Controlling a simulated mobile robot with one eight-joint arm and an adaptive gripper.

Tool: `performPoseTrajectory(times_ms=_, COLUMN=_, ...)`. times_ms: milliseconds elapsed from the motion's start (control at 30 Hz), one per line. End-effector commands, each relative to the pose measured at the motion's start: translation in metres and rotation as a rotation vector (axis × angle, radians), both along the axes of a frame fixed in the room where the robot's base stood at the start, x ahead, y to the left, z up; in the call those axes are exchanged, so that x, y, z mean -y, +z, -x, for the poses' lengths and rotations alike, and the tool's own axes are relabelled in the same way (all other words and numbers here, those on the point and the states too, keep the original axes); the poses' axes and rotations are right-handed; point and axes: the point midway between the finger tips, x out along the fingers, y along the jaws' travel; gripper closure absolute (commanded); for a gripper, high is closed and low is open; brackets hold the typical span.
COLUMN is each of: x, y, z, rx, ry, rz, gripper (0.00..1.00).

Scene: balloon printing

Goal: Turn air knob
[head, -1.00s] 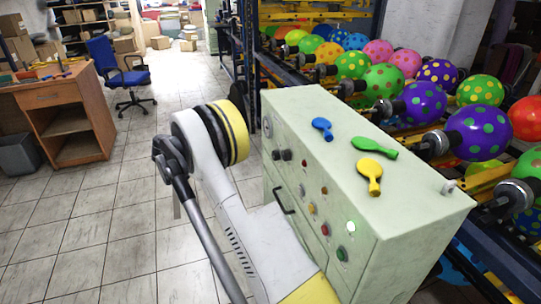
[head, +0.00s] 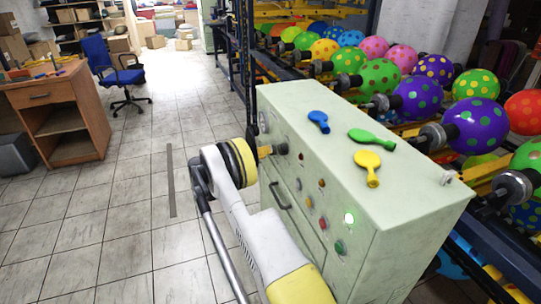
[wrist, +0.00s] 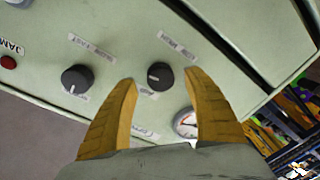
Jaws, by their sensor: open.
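The pale green control box (head: 375,215) carries two round black knobs side by side. In the wrist view, one knob (wrist: 160,76) lies between the yellow fingertips of my gripper (wrist: 163,77), which are open on either side of it. The other knob (wrist: 77,79) is to the left, outside the fingers. Labels are by both knobs, but I cannot read which is the air knob. Whether the fingers touch the knob is unclear. In the head view my gripper (head: 268,150) reaches the box's front face and hides part of the knob area.
A round gauge (wrist: 186,122) sits close to the right finger. A red button (wrist: 8,62) is at the left. Blue (head: 319,121), green (head: 371,138) and yellow (head: 367,167) balloons lie on top.

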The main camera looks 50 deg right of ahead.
Motion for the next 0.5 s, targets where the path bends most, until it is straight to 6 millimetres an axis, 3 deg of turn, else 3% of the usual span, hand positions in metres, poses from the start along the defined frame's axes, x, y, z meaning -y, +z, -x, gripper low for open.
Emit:
performPoseTrajectory(times_ms=200, x=0.022, y=-0.001, z=0.010, rx=0.000, ry=-0.001, rz=-0.001, gripper=0.41)
performPoseTrajectory(times_ms=500, x=0.025, y=0.001, z=0.011, rx=-0.001, ry=0.001, rz=-0.001, gripper=0.41)
